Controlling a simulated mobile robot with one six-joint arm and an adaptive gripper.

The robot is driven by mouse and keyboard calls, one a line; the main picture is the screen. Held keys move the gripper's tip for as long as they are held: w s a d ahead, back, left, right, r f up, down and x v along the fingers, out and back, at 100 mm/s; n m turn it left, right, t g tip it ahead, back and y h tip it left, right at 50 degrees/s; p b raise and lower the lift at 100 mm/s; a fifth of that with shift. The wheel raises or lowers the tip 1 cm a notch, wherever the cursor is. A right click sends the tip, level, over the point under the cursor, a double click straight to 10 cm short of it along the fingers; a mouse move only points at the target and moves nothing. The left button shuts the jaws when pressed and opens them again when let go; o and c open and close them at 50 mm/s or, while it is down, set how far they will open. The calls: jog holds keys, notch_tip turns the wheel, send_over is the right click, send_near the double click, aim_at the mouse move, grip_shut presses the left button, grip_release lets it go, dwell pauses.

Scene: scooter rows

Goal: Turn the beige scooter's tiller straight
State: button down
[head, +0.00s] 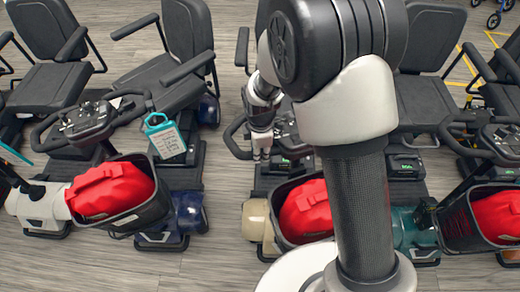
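The beige scooter (257,221) stands near the middle, with its rounded beige front to the left of a black basket. A red bag (305,211) fills that basket. The black tiller head (287,135) rises behind the basket, with a loop handlebar (231,137) on its left side. My gripper (262,153) points down at the left part of this handlebar, at or very near it. It is small in the head view, and I cannot tell contact or whether its fingers are closed. My arm hides the tiller's right side and much of the seat.
At left are a white front (38,206), a dark blue front (189,212), a red bag in a basket (113,192) and a teal tag (167,138). A teal scooter (409,229) stands close on the right. Bare floor (215,262) lies in front.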

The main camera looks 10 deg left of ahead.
jog(key=w+m, duration=0.2)
jog(key=w, duration=0.1)
jog(key=w+m+p, duration=0.1)
jog(key=w+m, duration=0.1)
jog(key=shift+w+d, duration=0.2)
jog(key=shift+d, duration=0.15)
jog(key=c, duration=1.3)
grip_release()
jog(key=shift+r, duration=0.15)
jog(key=r, duration=1.1)
jog(key=shift+s+r, duration=0.35)
jog(key=shift+r, duration=0.05)
jog(key=shift+d, duration=0.1)
